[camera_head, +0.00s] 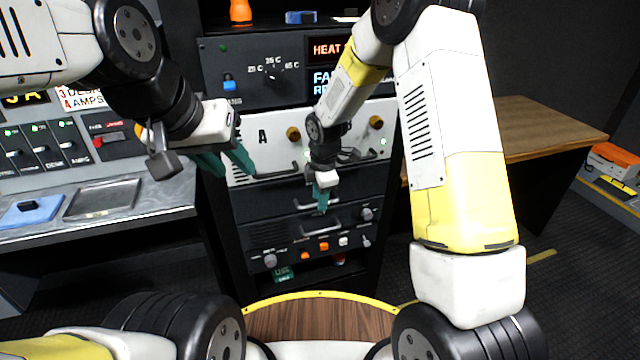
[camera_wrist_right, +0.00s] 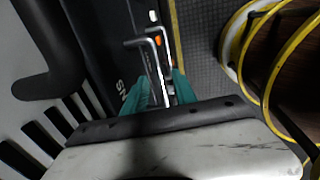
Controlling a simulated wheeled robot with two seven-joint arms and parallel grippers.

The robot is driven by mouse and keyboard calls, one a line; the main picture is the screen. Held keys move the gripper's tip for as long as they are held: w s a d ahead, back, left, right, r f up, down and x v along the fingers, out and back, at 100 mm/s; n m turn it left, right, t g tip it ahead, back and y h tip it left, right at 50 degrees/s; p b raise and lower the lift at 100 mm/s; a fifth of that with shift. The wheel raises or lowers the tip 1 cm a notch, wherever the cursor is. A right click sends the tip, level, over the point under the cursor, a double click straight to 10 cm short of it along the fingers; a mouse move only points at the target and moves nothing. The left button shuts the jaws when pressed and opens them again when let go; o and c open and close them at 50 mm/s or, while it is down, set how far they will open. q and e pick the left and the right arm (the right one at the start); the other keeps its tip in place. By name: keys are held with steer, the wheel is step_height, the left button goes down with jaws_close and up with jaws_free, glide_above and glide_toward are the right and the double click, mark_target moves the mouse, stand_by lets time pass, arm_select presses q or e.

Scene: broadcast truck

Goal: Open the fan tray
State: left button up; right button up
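The rack (camera_head: 228,215) stands ahead of me. A white panel marked A (camera_head: 262,137), with two brass knobs (camera_head: 293,134) and a handle (camera_head: 272,174) along its lower edge, seems to be the fan tray; no label confirms it. My right arm hides part of it. My right gripper (camera_head: 322,208) points down before the dark panel below. In the right wrist view its teal fingers are apart, and grey handle bars (camera_wrist_right: 152,50) show between and beyond them; I cannot tell whether they touch. My left gripper (camera_head: 237,174) is open and empty before the white panel's left side.
Above the white panel is a dark control panel with a dial (camera_head: 273,74) and a blue switch (camera_head: 228,82). A lower panel has orange buttons (camera_head: 323,246). A console desk (camera_head: 150,190) stands left, a wooden table (camera_head: 540,128) right.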

steer(key=shift+f, duration=0.2)
jaws_close()
stand_by(1.3)
